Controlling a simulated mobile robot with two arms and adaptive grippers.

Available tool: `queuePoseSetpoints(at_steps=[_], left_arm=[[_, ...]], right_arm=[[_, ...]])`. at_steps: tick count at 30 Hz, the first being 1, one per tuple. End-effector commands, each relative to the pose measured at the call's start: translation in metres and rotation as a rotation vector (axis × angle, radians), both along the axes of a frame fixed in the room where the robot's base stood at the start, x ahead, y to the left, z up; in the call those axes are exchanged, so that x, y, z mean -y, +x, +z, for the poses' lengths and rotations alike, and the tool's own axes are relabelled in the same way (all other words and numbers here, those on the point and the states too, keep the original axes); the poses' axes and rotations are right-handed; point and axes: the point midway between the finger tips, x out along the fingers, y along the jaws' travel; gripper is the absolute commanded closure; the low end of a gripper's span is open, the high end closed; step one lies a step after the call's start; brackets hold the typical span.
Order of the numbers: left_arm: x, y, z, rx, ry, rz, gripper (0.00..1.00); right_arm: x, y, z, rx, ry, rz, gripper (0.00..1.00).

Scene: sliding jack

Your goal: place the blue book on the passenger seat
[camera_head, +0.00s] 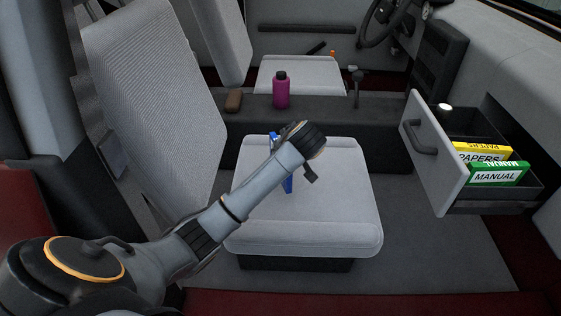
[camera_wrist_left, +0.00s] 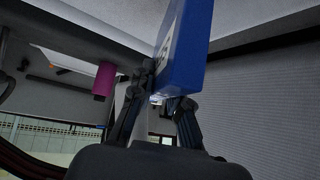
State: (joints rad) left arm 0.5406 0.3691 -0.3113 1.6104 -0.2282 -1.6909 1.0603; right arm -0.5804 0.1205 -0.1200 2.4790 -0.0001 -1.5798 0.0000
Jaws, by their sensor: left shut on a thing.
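My left arm reaches in from the left over the passenger seat (camera_head: 340,215). My left gripper is shut on the blue book (camera_wrist_left: 188,48), which stands up between the fingers (camera_wrist_left: 157,112) in the left wrist view. In the head view, my wrist hides most of the book; small blue parts (camera_head: 287,185) show beside it, over the seat cushion. I cannot tell whether the book touches the cushion. The seat is light grey, with its backrest (camera_head: 155,85) at the left. My right gripper is not in view.
An open glovebox drawer (camera_head: 432,150) at the right holds a yellow papers box (camera_head: 482,151) and a green manual (camera_head: 497,174). The front of the cushion is clear.

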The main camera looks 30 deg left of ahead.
Motion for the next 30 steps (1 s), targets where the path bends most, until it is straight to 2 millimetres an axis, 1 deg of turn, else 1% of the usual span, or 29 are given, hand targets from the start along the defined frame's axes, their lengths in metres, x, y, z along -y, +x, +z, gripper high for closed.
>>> queuePoseSetpoints(at_steps=[2,4,7,15,18,19,20,21,22,30], left_arm=[[-0.005,0.005,-0.01,-0.001,0.003,0.002,1.0],[-0.004,0.003,-0.024,-0.002,0.004,0.0,1.0],[-0.003,0.003,-0.036,-0.001,0.002,0.0,1.0],[-0.003,0.004,-0.036,0.001,0.001,0.0,1.0],[-0.003,0.003,-0.038,-0.001,0.0,0.001,1.0],[-0.003,0.003,-0.039,-0.001,0.001,0.0,0.8],[-0.003,0.003,-0.039,-0.001,0.001,0.0,0.74],[-0.003,0.003,-0.039,-0.001,0.001,0.0,0.65],[-0.003,0.003,-0.038,-0.001,0.001,0.0,0.61],[-0.003,0.003,-0.038,0.0,0.001,0.001,0.61]], right_arm=[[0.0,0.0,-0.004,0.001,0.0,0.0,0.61],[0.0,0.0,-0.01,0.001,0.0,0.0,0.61],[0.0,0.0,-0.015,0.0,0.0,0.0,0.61],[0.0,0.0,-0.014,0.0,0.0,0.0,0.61],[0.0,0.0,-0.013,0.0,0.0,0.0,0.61],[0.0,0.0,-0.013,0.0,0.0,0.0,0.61],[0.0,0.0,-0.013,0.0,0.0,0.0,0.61],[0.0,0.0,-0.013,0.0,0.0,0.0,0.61],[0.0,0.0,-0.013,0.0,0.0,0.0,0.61],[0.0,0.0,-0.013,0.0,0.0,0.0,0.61]])
